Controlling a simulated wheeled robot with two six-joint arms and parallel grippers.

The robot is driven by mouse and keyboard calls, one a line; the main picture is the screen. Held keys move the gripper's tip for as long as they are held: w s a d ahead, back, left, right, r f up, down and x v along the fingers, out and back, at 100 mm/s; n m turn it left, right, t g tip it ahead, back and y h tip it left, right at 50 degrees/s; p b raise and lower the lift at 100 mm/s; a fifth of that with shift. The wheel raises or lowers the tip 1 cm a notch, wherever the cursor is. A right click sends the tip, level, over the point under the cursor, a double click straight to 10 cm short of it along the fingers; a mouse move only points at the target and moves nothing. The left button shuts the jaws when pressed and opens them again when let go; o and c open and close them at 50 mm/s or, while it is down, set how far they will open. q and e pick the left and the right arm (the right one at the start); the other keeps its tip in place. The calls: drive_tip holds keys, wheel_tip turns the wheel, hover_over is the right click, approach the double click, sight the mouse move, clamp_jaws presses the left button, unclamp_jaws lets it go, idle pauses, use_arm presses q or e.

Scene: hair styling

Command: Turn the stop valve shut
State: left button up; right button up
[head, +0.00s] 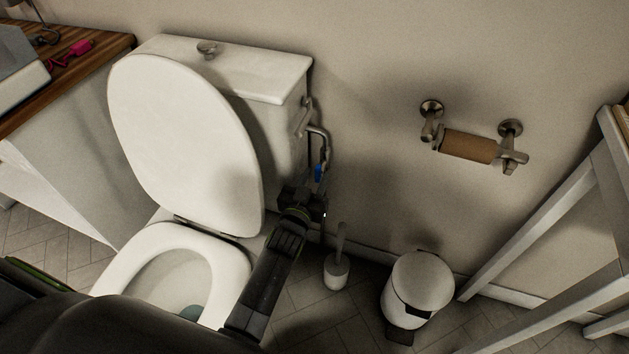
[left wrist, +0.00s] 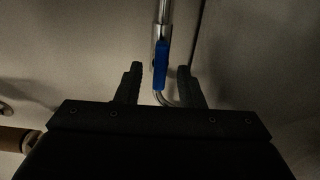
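The stop valve's blue lever (head: 318,172) is on the metal pipe (head: 325,143) beside the right side of the toilet tank. In the left wrist view the blue lever (left wrist: 161,64) lies lengthwise along the pipe (left wrist: 163,12). My left gripper (head: 316,188) is close by the valve in the head view and hides part of the pipe. In the left wrist view its fingers (left wrist: 160,84) are apart, with the lever appearing between them and a gap on each side. I see no clear contact. My right gripper is not in view.
The toilet (head: 185,140) with raised lid stands left of the valve. A toilet brush (head: 337,268) and a bin (head: 421,284) stand on the floor to the right. A roll holder (head: 467,146) is on the wall. The wall between valve and holder is clear.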

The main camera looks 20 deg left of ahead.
use_arm(q)
clamp_jaws()
